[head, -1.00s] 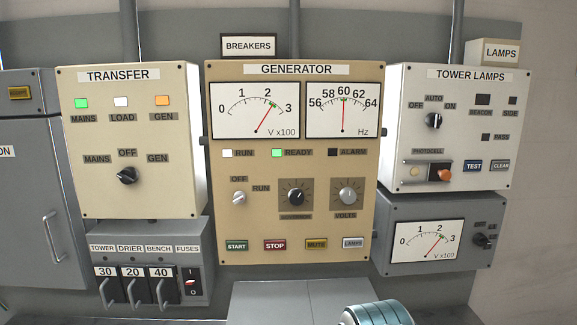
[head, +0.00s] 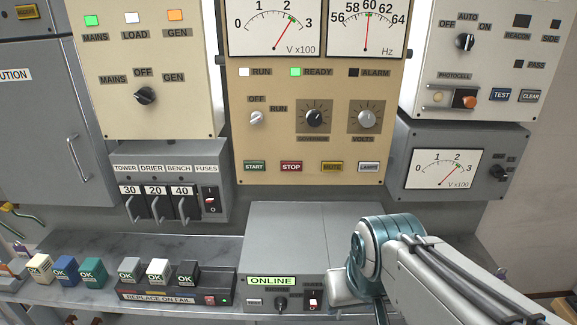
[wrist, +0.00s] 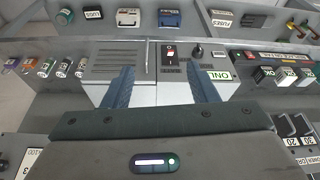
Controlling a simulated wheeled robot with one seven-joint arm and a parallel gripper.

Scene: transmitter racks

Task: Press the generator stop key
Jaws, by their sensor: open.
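The red STOP key (head: 291,167) is on the lower part of the tan GENERATOR panel (head: 270,120), between the green START key (head: 254,167) and the yellow MUTE key (head: 332,167). In the head view nothing touches it. My gripper (wrist: 160,88) shows in the wrist view with its two fingers apart and nothing between them. Beyond the fingers is the grey ONLINE unit, seen upside down. The STOP key is not seen in the wrist view. In the head view my arm is at the lower right and the gripper's fingers are not visible.
The grey ONLINE unit (head: 285,239) stands on the bench below the panel. Several coloured OK blocks stand left of it, some on a dark REPLACE ON FAIL tray (head: 176,290). A fuse box (head: 171,160) hangs left, a meter box (head: 410,140) right. The space before the keys is clear.

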